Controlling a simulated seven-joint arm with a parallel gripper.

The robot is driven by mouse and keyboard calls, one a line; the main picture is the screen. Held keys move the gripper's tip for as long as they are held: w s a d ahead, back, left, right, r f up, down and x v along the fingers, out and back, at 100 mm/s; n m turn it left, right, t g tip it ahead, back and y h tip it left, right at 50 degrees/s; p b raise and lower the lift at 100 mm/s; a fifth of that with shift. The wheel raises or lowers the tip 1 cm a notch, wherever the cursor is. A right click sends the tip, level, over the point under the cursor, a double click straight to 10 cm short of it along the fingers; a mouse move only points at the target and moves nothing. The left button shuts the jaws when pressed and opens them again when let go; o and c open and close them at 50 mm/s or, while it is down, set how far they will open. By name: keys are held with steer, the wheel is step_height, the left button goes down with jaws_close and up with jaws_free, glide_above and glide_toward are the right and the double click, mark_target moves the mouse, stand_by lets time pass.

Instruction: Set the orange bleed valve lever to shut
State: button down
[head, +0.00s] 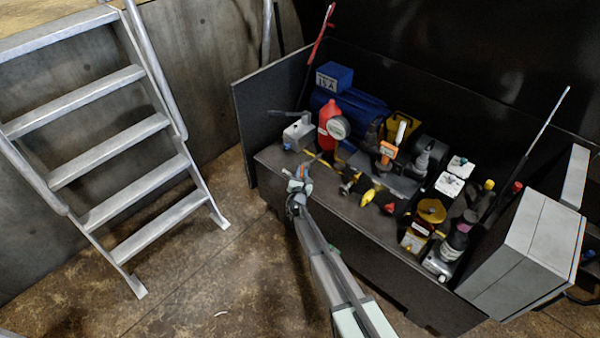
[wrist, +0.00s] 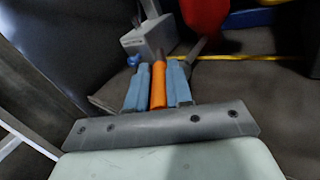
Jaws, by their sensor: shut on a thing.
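The orange bleed valve lever (wrist: 158,84) stands between the two blue fingers of my gripper (wrist: 158,88) in the wrist view, and the fingers are shut on it. In the head view my gripper (head: 299,186) is at the front left edge of the dark bench, with a bit of orange at its tip. The lever's lower end and the valve body are hidden by the gripper, so I cannot tell the lever's set position.
A grey box (head: 298,134) with a lever stands just behind; it also shows in the wrist view (wrist: 148,36). A red bottle (head: 327,125), a blue motor (head: 352,108) and another orange-topped part (head: 388,149) crowd the bench (head: 335,203). A ladder (head: 95,130) stands left; floor between is clear.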

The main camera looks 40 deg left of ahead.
steer(key=shift+w+d+n+g+y, duration=0.1)
steer(key=shift+d+n+g+y, duration=0.1)
steer(key=shift+n+g+y, duration=0.15)
stand_by(0.4)
steer(key=c, duration=1)
jaws_free()
steer(key=shift+c, duration=0.2)
steer(key=v, duration=1.3)
steer(key=shift+s+d, duration=0.25)
steer(key=shift+s, duration=0.05)
steer(key=shift+c, duration=0.3)
